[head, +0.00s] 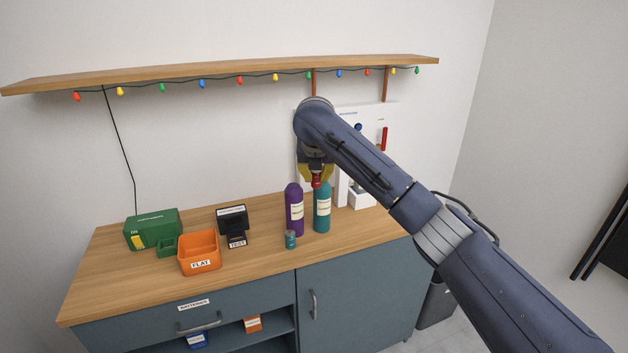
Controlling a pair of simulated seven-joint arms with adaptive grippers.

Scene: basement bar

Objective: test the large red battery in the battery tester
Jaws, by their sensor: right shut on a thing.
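My right gripper (316,174) points down near the wall, its yellow fingers shut on a small red object (317,181), which looks like the large red battery. Most of it is hidden between the fingers, and it shows just above the teal bottle; I cannot tell whether it touches anything. The black battery tester (236,226), with a TEST label on its front, stands on the wooden counter to the left of the gripper. I see nothing in it. My left gripper is not in view.
A purple bottle (294,211), a teal bottle (322,208) and a small teal cylinder (290,240) stand right of the tester. An orange FLAT bin (199,265) and a green box (152,229) stand left. A white wall board (398,120) is partly behind my arm. A shelf (230,72) with bulbs hangs above.

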